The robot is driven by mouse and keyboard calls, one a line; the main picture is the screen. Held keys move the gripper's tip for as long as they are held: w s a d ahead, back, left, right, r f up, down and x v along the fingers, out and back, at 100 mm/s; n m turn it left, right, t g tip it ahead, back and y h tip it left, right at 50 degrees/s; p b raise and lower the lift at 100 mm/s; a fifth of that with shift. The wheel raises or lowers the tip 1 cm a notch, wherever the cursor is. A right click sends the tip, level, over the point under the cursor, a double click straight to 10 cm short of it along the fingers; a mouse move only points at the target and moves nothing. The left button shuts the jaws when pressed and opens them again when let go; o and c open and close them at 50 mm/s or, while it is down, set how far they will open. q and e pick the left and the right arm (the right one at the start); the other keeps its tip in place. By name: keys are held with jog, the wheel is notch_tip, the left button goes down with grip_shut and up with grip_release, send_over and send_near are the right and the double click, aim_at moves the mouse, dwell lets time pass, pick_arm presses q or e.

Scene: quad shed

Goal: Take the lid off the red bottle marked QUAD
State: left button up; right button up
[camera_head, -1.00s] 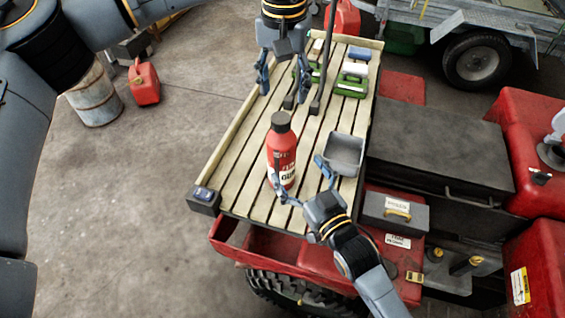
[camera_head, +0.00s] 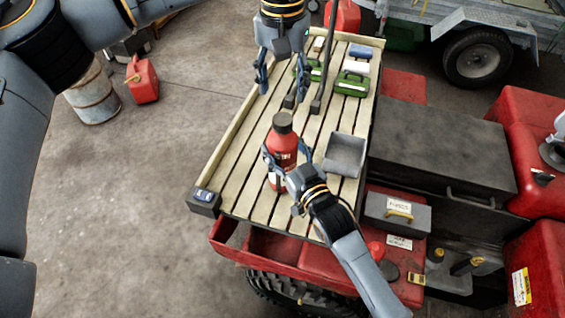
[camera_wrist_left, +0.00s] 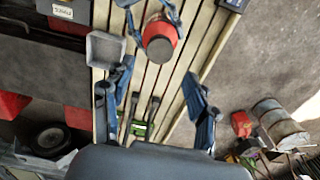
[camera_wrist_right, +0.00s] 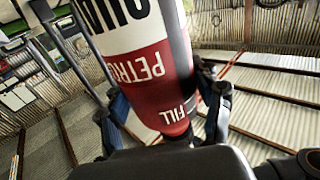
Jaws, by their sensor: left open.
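The red bottle (camera_head: 284,147) with a dark lid (camera_head: 283,122) stands upright on the slatted wooden rack. My right gripper (camera_head: 287,154) has its fingers on either side of the bottle's body, below the lid; whether they press on it I cannot tell. In the right wrist view the bottle (camera_wrist_right: 150,60) fills the space between the fingers, with PETROL and FILL on its label; the large word is cut off. My left gripper (camera_head: 282,78) is open and empty, farther back and above the rack. The lid (camera_wrist_left: 159,49) shows from above in the left wrist view.
A grey open tray (camera_head: 345,155) sits right of the bottle. A small blue item (camera_head: 203,194) sits at the near-left corner. A dark box stands right of the rack.

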aim_at(282, 119)
jog(key=c, duration=1.1)
pick_arm(q)
jog(key=n, duration=0.4)
pick_arm(e)
grip_shut()
pick_arm(q)
jog(key=shift+f, duration=0.25)
jog(key=shift+n, duration=0.3)
notch_tip(282, 119, down, 8)
jog(key=shift+r, duration=0.25)
